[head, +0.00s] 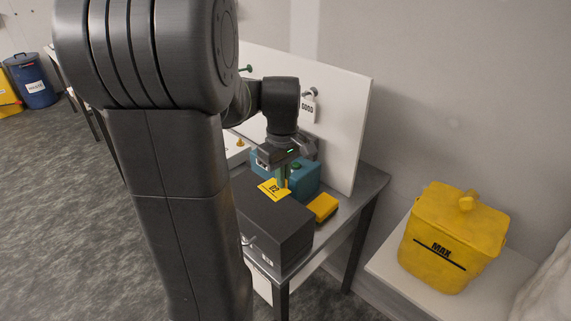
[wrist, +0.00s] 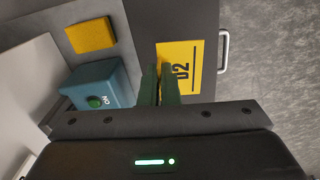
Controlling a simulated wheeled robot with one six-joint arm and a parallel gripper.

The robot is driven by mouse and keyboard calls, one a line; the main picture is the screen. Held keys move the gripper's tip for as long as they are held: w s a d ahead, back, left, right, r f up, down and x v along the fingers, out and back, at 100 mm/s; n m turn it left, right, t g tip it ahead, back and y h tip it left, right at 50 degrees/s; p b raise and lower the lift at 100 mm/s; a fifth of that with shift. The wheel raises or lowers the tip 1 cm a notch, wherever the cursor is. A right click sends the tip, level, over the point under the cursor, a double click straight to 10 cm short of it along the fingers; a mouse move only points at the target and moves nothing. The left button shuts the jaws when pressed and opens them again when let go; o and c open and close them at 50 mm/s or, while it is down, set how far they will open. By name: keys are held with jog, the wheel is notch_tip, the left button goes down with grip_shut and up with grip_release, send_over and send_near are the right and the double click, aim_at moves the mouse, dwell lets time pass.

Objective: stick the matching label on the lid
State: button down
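A yellow label (wrist: 196,58) printed "02" lies flat at my fingertips over the dark box's lid (wrist: 142,22). It also shows in the head view (head: 272,191). My gripper (wrist: 160,68) points down with its green fingers close together, and the label's near edge sits between the tips. In the head view my gripper (head: 283,185) is over the back part of the dark box (head: 265,215). I cannot tell whether the label touches the lid or hangs just above it.
A teal box (head: 302,179) with a green button stands behind the dark box. A yellow block (head: 323,207) lies to its right on the grey bench (head: 366,183). A white panel (head: 345,120) with a padlock (head: 309,107) rises behind. A yellow bin (head: 450,240) stands at right.

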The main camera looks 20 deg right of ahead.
aim_at(283, 207)
jog(key=shift+s+a+r, duration=0.15)
jog(key=shift+s+a, duration=0.05)
jog(key=shift+s, duration=0.1)
jog(key=shift+w, duration=0.1)
jog(key=shift+f+b, duration=2.05)
jog(key=shift+f, duration=1)
jog(key=shift+f+b, duration=0.3)
jog(key=shift+f, duration=0.3)
jog(key=c, duration=1.6)
grip_release()
jog(key=shift+r, duration=0.1)
notch_tip(283, 207, up, 14)
jog(key=shift+d+f+b, duration=0.1)
jog(key=shift+b, duration=0.25)
